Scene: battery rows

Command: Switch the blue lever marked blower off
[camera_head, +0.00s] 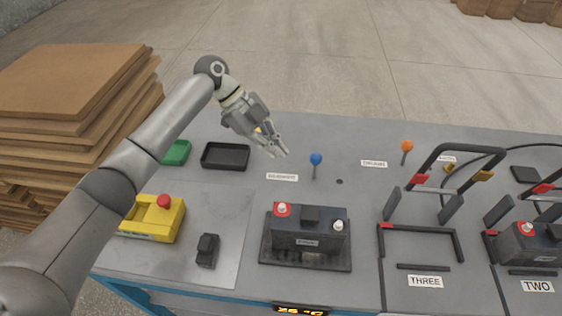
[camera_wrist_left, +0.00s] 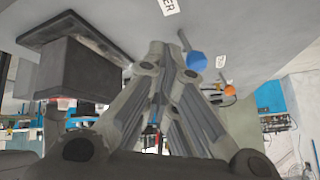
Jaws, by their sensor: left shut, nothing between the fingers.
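The blue lever (camera_head: 316,160) has a round blue knob on a thin grey stem and stands upright on the grey bench. A white label (camera_head: 282,177) lies to its left; its print is too small to read. My left gripper (camera_head: 280,152) is shut and empty, above the bench just left of the blue knob and apart from it. In the left wrist view, the blue knob (camera_wrist_left: 197,61) shows just beyond the fingers (camera_wrist_left: 165,58), and a label (camera_wrist_left: 168,6) ends in "ER". My right gripper is not in view.
A battery (camera_head: 310,240) sits on a black tray in front of the lever. An orange lever (camera_head: 407,147) stands to the right, near a raised black frame (camera_head: 468,149). A black bin (camera_head: 226,156), a yellow box with a red button (camera_head: 165,219) and stacked boards (camera_head: 75,85) are left.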

